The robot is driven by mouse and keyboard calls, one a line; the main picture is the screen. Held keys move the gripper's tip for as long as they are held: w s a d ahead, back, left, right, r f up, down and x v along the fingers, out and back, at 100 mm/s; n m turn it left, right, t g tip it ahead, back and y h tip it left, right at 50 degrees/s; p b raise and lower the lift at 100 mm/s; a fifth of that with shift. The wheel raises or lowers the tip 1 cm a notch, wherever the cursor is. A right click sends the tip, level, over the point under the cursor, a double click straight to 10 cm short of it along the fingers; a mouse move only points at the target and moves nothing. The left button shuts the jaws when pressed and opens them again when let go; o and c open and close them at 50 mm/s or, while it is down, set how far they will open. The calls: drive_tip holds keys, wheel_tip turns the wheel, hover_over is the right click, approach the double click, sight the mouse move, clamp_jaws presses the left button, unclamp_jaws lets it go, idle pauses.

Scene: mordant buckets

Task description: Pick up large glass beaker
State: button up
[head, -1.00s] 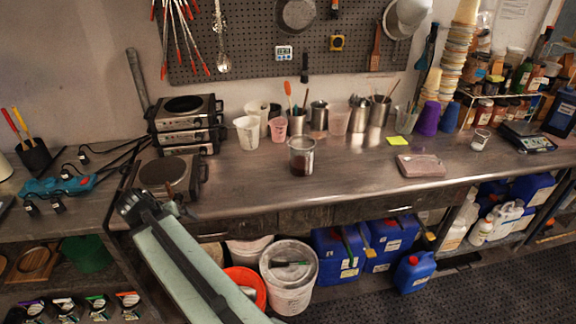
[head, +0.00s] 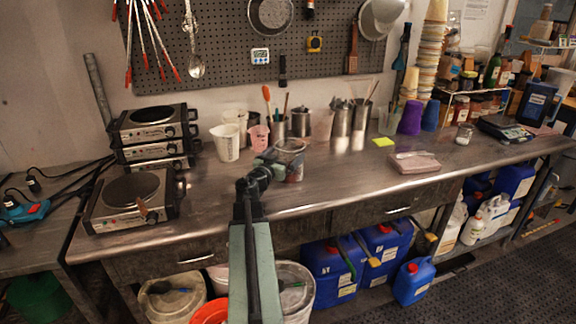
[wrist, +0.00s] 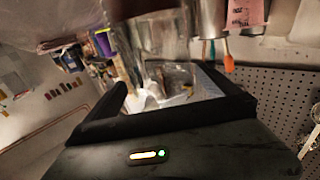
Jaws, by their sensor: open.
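The large glass beaker (head: 292,164) stands upright on the metal bench, with dark contents low inside it. The end of my arm partly hides its left side in the head view. My gripper (head: 272,168) is open beside the beaker, at its near left. In the wrist view the clear glass of the beaker (wrist: 158,42) shows large and blurred just beyond and between the spread jaws of my gripper (wrist: 182,95). I cannot tell whether either finger touches the glass.
A white measuring cup (head: 227,143) and a pink cup (head: 258,138) stand behind left. Steel canisters (head: 342,119) of tools are behind. Stacked hot plates (head: 155,137) and a single hot plate (head: 134,194) are at left. A pinkish block (head: 414,163) lies right; bench between is clear.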

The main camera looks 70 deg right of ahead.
sight(296, 142)
drive_tip(key=d, duration=0.5)
drive_tip(key=shift+s, duration=0.2)
drive_tip(key=c, duration=1.8)
drive_tip(key=shift+o, duration=0.2)
drive_tip(key=shift+r, duration=0.2)
